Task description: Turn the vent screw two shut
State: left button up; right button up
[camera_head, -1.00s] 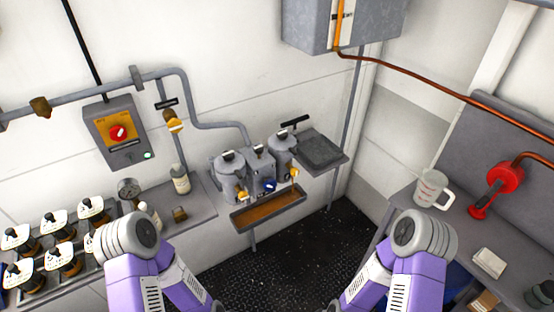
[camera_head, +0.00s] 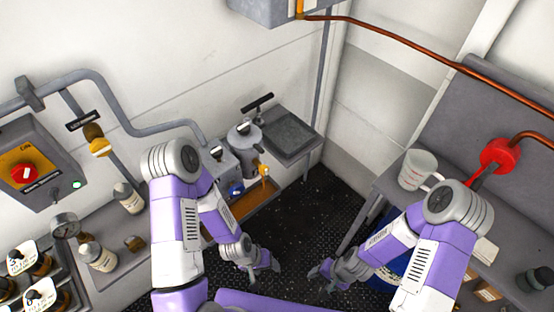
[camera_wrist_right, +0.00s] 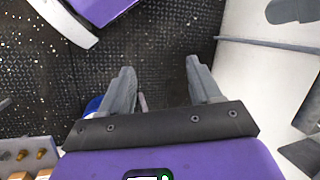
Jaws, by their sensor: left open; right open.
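A grey twin-canister unit stands by the wall in the head view. Its right canister (camera_head: 244,140) shows, with a brass-yellow tap (camera_head: 264,170) on its front and a blue knob (camera_head: 236,187) to the left. The left canister is mostly hidden behind my left arm. The vent screws are too small to make out, so I cannot tell which is number two. My left gripper (camera_head: 264,264) is open and empty, low over the deck in front of the unit. My right gripper (camera_head: 324,272) is open and empty to its right; its spread fingers show in the right wrist view (camera_wrist_right: 160,75).
A brown-filled tray (camera_head: 262,202) sits below the canisters. A grey shelf plate (camera_head: 290,135) is to their right. Bottles (camera_head: 128,198) stand on the left bench. Dark deck (camera_head: 310,215) lies open between.

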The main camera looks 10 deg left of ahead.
aim_at(267, 171)
jog(key=w+a+r+m+t+y, duration=0.1)
jog(key=w+a+r+m+y, duration=0.25)
jog(key=a, duration=0.25)
jog(key=w+a+r+m+y+p, duration=0.1)
jog(key=w+a+r+m+y, duration=0.25)
jog(key=a+m, duration=0.2)
jog(key=w+a+r+m+t+y, duration=0.1)
jog(key=w+a+r+m+y, duration=0.25)
jog(key=a, duration=0.35)
jog(key=w+r+m+t, duration=0.2)
jog(key=w+m+t, duration=0.1)
jog(key=w, duration=0.1)
jog(key=w+r+m+t, duration=0.2)
jog(key=w+m+t, duration=0.1)
jog(key=w+m, duration=0.1)
jog(key=w+r+m+t, duration=0.2)
jog(key=w+m+t, duration=0.1)
jog(key=w+m, duration=0.1)
jog(key=shift+w+a+t+h, duration=0.25)
jog(key=shift+w+a+t, duration=0.15)
jog(key=shift+w, duration=0.25)
pick_arm(q)
jog(key=shift+s+a+r+b, duration=0.1)
jog(key=shift+s+r+b, duration=0.2)
jog(key=shift+r, duration=0.05)
pick_arm(e)
jog(key=x, duration=0.7)
jog(key=shift+w+a, duration=0.1)
jog(key=shift+w, duration=0.05)
jog(key=c, duration=1)
